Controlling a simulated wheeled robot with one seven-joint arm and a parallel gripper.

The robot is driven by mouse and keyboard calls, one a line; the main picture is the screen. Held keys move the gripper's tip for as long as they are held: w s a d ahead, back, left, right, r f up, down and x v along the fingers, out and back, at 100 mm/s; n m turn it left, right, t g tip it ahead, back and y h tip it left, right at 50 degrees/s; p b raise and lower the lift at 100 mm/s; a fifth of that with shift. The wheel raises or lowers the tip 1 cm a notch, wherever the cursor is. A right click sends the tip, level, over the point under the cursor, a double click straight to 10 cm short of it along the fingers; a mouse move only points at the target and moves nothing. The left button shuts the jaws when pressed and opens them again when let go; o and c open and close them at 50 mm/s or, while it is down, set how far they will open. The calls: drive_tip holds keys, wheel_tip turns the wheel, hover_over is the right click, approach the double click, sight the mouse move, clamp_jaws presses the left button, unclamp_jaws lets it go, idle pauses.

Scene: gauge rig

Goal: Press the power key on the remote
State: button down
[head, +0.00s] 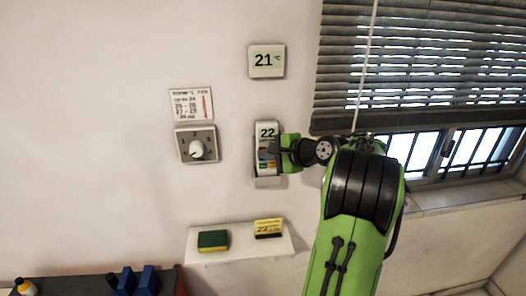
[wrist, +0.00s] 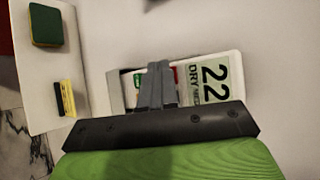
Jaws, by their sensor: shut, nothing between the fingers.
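The remote (head: 267,132) is mounted upright on the wall, with a display that reads 22. In the wrist view its display (wrist: 214,78) reads 22 with the word DRY and lies sideways. My gripper (head: 274,150) is shut and empty, and its fingertips are over the keys just below the display. In the wrist view the closed fingers (wrist: 158,70) cover part of the key area. A green patch and a red patch show beside them. The power key cannot be made out clearly, and I cannot tell whether the fingertips touch the remote.
A 21 °C display (head: 266,61) hangs above the remote. A dial (head: 197,149) and a printed card (head: 191,104) are to the left. A shelf (head: 222,258) below carries a sponge (head: 213,240) and a yellow-black block (head: 268,228). Blinds (head: 430,60) cover the window at right.

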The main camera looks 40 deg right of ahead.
drive_tip(key=shift+s+a, duration=0.1)
drive_tip(key=shift+s+a+b, duration=0.35)
drive_tip(key=shift+s+a, duration=0.15)
drive_tip(key=shift+s, duration=0.2)
drive_tip(key=s+a, duration=0.1)
drive_tip(key=s+a+b, duration=0.1)
drive_tip(key=s, duration=0.2)
drive_tip(key=shift+s+a, duration=0.1)
drive_tip(key=shift+a, duration=0.3)
idle(0.5)
